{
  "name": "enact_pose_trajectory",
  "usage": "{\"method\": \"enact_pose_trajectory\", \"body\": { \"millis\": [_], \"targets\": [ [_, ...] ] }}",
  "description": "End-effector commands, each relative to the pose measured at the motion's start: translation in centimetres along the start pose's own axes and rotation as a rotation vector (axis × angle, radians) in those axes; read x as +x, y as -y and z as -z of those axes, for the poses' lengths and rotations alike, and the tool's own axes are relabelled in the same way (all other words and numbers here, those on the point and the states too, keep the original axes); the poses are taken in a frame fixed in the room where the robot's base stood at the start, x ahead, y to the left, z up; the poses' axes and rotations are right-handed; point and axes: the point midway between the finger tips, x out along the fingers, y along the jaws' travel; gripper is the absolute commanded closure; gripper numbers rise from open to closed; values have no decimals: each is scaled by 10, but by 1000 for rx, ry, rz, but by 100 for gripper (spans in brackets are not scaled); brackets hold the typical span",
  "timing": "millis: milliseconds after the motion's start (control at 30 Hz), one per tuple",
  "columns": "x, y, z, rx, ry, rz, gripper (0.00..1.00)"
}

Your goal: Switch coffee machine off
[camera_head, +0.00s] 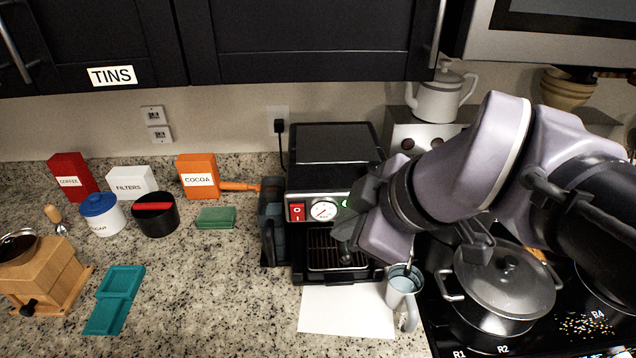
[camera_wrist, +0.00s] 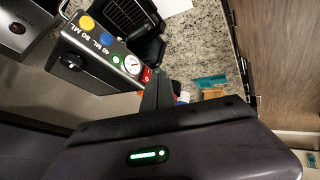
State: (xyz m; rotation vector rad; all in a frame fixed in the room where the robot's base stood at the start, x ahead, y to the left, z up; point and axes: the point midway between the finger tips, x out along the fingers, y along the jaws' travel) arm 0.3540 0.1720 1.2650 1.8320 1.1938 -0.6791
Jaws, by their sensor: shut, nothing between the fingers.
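The black and steel coffee machine (camera_head: 333,160) stands mid-counter in the head view. Its red rocker switch (camera_head: 297,213), with light markings, is at the left of the front panel, beside a round gauge (camera_head: 323,210). A green light (camera_head: 346,203) shows right of the gauge. In the wrist view the red switch (camera_wrist: 147,75) lies just above the tip of my gripper (camera_wrist: 159,76), by the gauge (camera_wrist: 132,64).
A blue-grey mug (camera_head: 403,290) stands close under my arm, beside a white sheet (camera_head: 345,312). A steel pot (camera_head: 503,285) sits on the cooktop at right. A dark water container (camera_head: 271,225) adjoins the machine's left side. Bare counter (camera_head: 215,300) lies front left.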

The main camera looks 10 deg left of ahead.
Motion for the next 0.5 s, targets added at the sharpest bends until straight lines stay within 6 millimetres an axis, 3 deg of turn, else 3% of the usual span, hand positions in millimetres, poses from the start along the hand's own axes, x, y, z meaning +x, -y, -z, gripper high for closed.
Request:
{"method": "enact_pose_trajectory", "body": {
  "millis": [167,500],
  "targets": [
    [4,-8,21,-204,-35,15,100],
    [8,-8,22,-216,-36,16,100]
  ]
}}
